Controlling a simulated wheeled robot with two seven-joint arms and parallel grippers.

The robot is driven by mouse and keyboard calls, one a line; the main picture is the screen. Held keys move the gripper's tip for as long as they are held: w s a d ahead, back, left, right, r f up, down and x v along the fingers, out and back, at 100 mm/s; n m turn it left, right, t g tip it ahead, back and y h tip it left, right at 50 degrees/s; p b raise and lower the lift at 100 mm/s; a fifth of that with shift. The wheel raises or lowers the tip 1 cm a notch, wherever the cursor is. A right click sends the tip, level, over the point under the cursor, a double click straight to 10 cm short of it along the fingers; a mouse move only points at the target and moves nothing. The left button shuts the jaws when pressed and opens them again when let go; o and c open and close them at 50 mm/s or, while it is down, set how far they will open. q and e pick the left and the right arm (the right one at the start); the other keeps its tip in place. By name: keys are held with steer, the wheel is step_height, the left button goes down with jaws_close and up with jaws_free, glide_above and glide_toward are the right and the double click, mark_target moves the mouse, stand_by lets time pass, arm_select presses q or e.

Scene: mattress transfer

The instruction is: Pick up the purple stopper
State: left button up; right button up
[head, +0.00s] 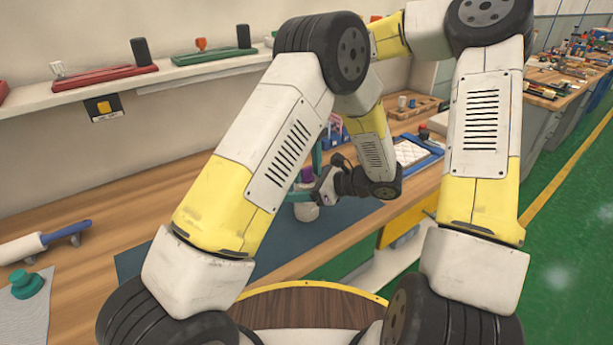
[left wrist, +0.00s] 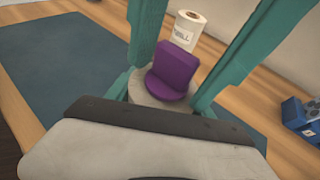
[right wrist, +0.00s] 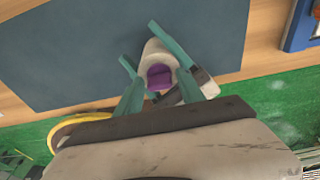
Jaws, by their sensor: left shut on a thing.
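The purple stopper (left wrist: 174,74) sits on top of a pale round jar (left wrist: 148,88). In the head view the stopper (head: 307,174) and jar (head: 306,212) show beside the grippers, partly covered. My left gripper (left wrist: 160,98) is shut on the jar, its teal fingers on either side. My right gripper (right wrist: 160,78) is open, with its fingers on either side of the stopper (right wrist: 159,77). Its fingertips are close to the stopper. Whether they touch it I cannot tell. In the head view my arms hide much of both grippers.
A blue-grey mat (right wrist: 70,60) lies on the wooden workbench (head: 70,215). A white labelled roll (left wrist: 187,29) and a blue object (left wrist: 300,115) stand nearby. A white roller (head: 25,247) and a teal piece (head: 27,284) lie at the left. A shelf (head: 120,81) runs along the wall.

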mark_target(306, 167)
jaws_close()
step_height(306, 167, up, 10)
steer(key=shift+r, duration=0.1)
stand_by(0.4)
stand_by(0.3)
arm_select(q)
steer(key=o, duration=1.8)
steer(key=shift+o, duration=0.2)
